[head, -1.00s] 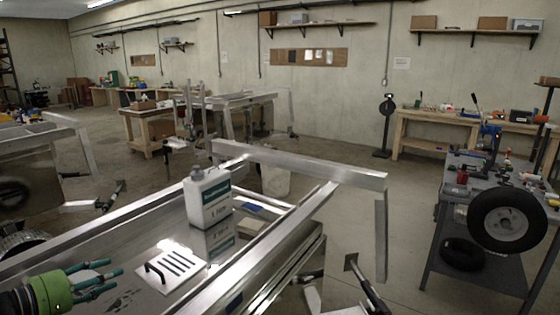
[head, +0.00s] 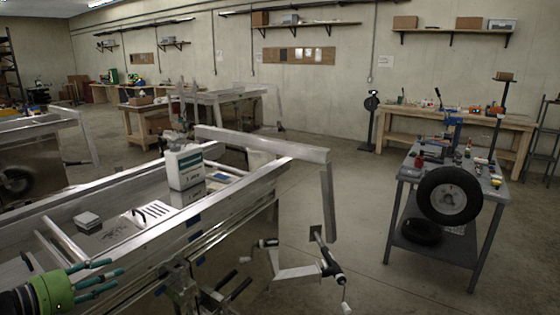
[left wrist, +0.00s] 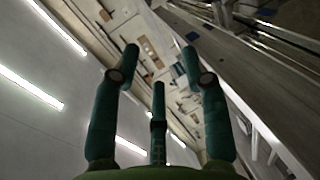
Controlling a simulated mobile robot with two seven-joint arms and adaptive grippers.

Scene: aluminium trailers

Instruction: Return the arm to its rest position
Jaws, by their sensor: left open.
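My left gripper (head: 100,277) comes in at the lower left of the head view, a green body with dark teal fingers. It is in front of the near aluminium trailer (head: 215,208) in the picture. In the left wrist view its fingers (left wrist: 158,75) are spread apart with nothing between them. The wrist view looks tilted across the room, with ceiling lights at left and trailer metal at right. A white jug with a green label (head: 185,167) stands upright on the trailer, clear of the gripper. My right gripper is in neither view.
A slotted plate (head: 147,213) and a small grey box (head: 88,221) are in the trailer. A grey work table (head: 408,176) with a tyre (head: 449,196) stands at right. The concrete floor (head: 350,205) between trailer and table is open.

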